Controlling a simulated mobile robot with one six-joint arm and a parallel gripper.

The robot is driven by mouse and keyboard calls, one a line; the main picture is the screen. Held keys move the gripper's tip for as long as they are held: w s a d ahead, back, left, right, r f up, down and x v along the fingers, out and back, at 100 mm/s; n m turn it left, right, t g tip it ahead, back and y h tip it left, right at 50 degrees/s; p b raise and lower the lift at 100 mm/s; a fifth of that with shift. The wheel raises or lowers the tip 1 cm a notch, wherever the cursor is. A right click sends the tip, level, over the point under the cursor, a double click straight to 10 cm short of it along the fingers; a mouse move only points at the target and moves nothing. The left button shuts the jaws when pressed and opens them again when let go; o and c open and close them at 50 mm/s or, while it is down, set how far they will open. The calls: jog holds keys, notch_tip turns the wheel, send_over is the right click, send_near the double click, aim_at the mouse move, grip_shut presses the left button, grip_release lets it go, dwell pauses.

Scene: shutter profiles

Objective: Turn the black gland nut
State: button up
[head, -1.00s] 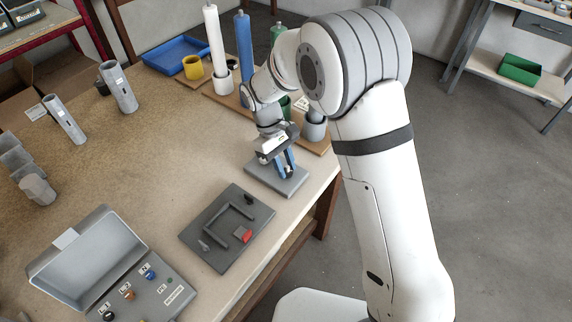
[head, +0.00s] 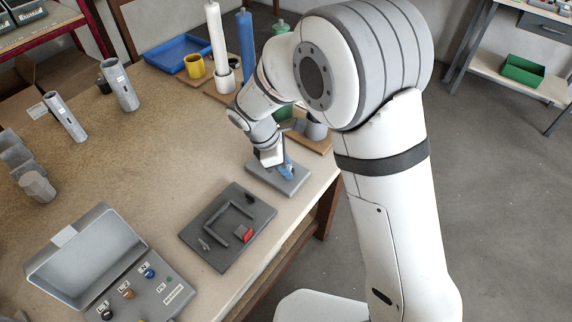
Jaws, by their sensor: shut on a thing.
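My gripper (head: 286,171) reaches down over a small grey base plate (head: 292,187) near the table's right edge. Its blue fingers are shut on the black gland nut, low at the plate. The nut itself is almost wholly hidden by the fingers and wrist, so its turn angle cannot be seen.
A dark grey tray (head: 201,251) with bar pieces and a red block (head: 248,235) lies in front. An open grey box (head: 78,262) with coloured terminals is at lower left. White (head: 215,40) and blue (head: 244,48) columns stand behind my arm. The table's middle is clear.

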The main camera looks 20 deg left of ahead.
jog(key=shift+n, duration=0.5)
jog(key=o, duration=1)
jog(key=v, duration=0.7)
jog(key=shift+s+r+b, duration=0.2)
jog(key=shift+r+b, duration=0.1)
jog(key=shift+r, duration=0.1)
